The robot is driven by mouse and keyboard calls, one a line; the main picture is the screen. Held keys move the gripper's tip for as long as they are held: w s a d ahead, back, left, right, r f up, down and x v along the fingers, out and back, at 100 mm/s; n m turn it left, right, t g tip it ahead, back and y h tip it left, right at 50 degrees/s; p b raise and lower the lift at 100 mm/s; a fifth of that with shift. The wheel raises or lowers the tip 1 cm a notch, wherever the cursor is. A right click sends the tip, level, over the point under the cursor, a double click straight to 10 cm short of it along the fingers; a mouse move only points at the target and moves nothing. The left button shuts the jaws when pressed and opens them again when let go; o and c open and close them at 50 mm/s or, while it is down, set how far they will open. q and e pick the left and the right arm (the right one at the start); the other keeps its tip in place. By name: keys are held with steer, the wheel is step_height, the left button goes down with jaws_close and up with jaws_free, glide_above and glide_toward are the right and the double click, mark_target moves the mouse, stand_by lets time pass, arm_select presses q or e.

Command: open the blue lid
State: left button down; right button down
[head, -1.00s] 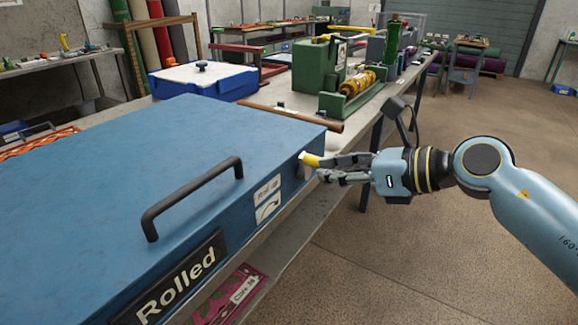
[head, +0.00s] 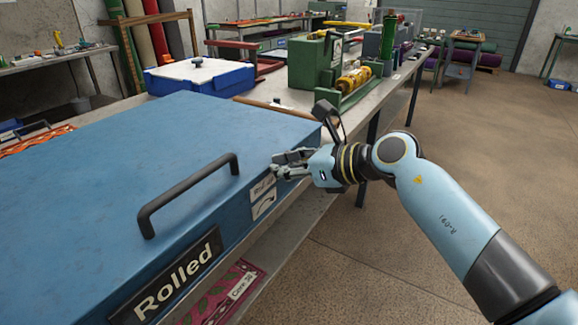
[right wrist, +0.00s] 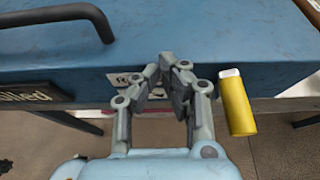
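The large blue lid (head: 110,140) fills the left of the head view, lying flat and closed on its box; its surface also shows in the right wrist view (right wrist: 200,45). A black bar handle (head: 190,192) stands on its front edge. My right gripper (head: 280,165) is at the box's front face near the right end, by a small white label. My left gripper is out of view.
A "Rolled" sign (head: 165,275) is on the box's front. A blue and white case (head: 200,77) and a green machine (head: 315,62) stand behind on the bench. Open floor (head: 480,150) lies to the right.

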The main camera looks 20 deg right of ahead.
steer(key=shift+w+a+r, duration=0.15)
steer(key=shift+r, duration=0.1)
stand_by(0.3)
